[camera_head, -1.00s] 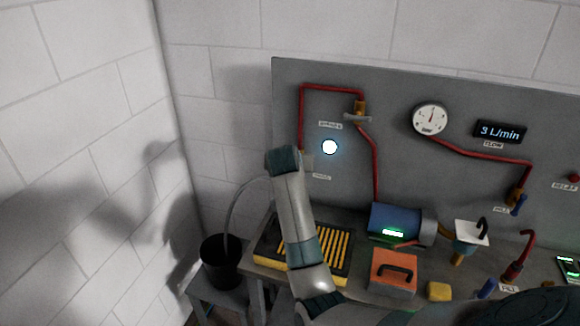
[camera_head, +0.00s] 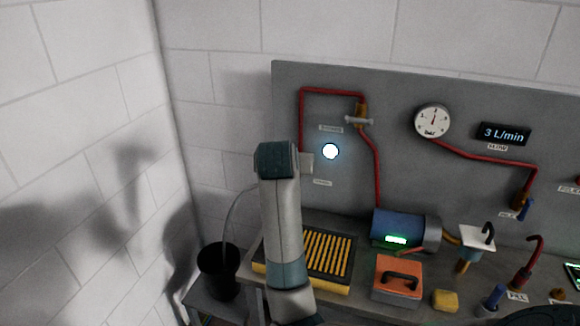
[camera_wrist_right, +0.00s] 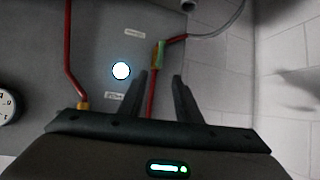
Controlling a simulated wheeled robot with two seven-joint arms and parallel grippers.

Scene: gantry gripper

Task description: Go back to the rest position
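My right gripper (camera_wrist_right: 160,77) shows in the right wrist view with its two dark fingers apart and nothing between them. It faces the grey panel (camera_wrist_right: 110,25), with the lower end of a red pipe (camera_wrist_right: 152,92) behind the fingers. In the head view, an arm that appears to be my right one rises from the bottom, left of centre. Its gripper (camera_head: 306,162) is at the upper end, seen small and partly hidden by the wrist, left of a lit white round light (camera_head: 330,151). My left gripper is not in view.
The bench below the panel holds a yellow-slatted tray (camera_head: 343,288), a blue cylinder (camera_head: 398,224), an orange box (camera_head: 392,289) and a yellow block (camera_head: 445,300). A black bucket (camera_head: 215,283) stands left on a stool. A valve (camera_head: 361,119) and gauge (camera_head: 431,121) are on the panel.

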